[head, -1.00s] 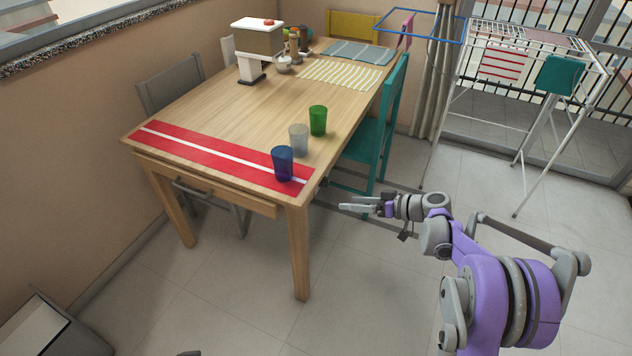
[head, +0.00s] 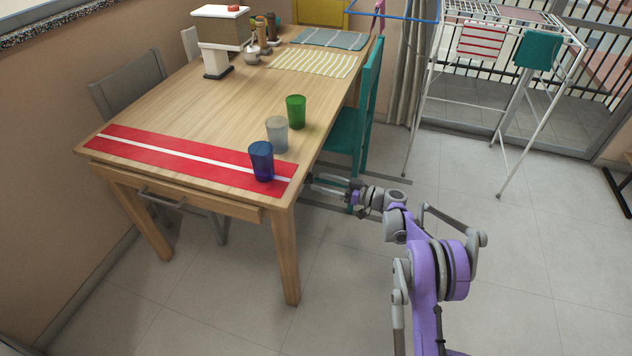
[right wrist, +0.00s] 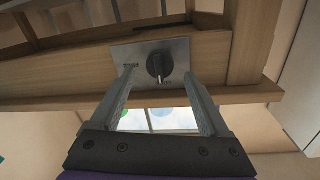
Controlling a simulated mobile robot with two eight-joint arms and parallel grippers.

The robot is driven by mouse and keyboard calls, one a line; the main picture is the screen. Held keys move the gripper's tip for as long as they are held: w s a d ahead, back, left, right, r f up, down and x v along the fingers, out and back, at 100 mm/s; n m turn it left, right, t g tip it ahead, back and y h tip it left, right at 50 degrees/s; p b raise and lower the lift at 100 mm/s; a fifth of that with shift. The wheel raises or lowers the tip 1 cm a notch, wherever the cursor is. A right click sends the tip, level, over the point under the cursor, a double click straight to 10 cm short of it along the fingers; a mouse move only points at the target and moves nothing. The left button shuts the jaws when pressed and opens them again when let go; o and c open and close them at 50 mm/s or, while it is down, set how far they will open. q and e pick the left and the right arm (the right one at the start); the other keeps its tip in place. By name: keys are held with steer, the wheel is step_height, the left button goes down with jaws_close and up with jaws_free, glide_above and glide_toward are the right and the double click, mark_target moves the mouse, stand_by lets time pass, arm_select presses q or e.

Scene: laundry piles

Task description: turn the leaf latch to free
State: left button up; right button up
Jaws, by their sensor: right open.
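The leaf latch is a dark round knob (right wrist: 159,65) with a bar-like grip on a grey metal plate (right wrist: 125,55). The plate is fixed to the wooden table frame, seen from below in the right wrist view. The bar runs roughly up and down in that picture, with small unreadable marks beside it. My right gripper (right wrist: 160,76) is open, its two fingers on either side of the knob; contact cannot be told. In the head view my right gripper (head: 318,184) is at the right side of the table, just under the edge. My left gripper is not in view.
The wooden table (head: 215,110) carries a red runner (head: 210,163) and blue (head: 261,161), clear (head: 277,134) and green (head: 296,111) cups near that edge. A teal chair (head: 345,130) stands just beyond my gripper.

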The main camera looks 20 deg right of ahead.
mark_target(309, 178)
steer(key=shift+x, duration=1.3)
jaws_close()
